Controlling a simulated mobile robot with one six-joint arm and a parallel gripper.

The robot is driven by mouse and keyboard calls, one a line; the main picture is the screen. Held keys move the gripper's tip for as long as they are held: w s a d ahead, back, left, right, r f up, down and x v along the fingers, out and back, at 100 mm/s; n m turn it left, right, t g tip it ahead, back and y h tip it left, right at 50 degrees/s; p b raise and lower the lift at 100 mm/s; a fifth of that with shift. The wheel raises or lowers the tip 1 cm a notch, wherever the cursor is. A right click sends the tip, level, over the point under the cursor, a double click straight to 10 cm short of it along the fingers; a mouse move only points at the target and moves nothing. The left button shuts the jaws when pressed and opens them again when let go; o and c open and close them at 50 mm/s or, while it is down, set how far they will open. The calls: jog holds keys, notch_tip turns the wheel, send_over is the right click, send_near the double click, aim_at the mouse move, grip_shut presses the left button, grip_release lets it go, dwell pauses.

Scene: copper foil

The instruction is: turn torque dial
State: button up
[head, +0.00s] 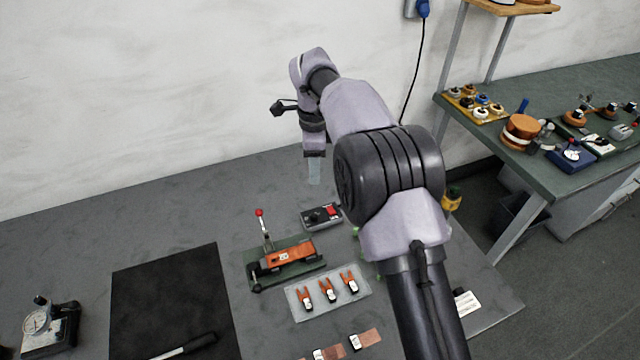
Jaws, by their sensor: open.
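My gripper (314,171) points down above the grey table, in the upper middle of the head view. Its pale fingers are seen edge-on, and nothing shows between or below them. A small grey box with a black knob and a red part (322,216) sits on the table below it. A device with a round white dial (38,322) stands at the far left. A blue box with a white dial face (572,152) lies on the right bench. I cannot tell which of these carries the torque dial.
An orange tool with a red-knobbed lever (286,256) stands on a green base. A pale tray (328,293) holds orange-and-white pieces. The table's back left is clear. My arm hides part of the right side.

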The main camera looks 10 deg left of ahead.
aim_at(313, 214)
jog(key=f+b, duration=0.1)
jog(key=f, duration=0.5)
jog(key=f+b, duration=0.2)
jog(key=f, duration=0.4)
jog(key=f+b, duration=0.2)
jog(key=f, duration=0.4)
jog(key=shift+a+f, duration=0.25)
grip_shut()
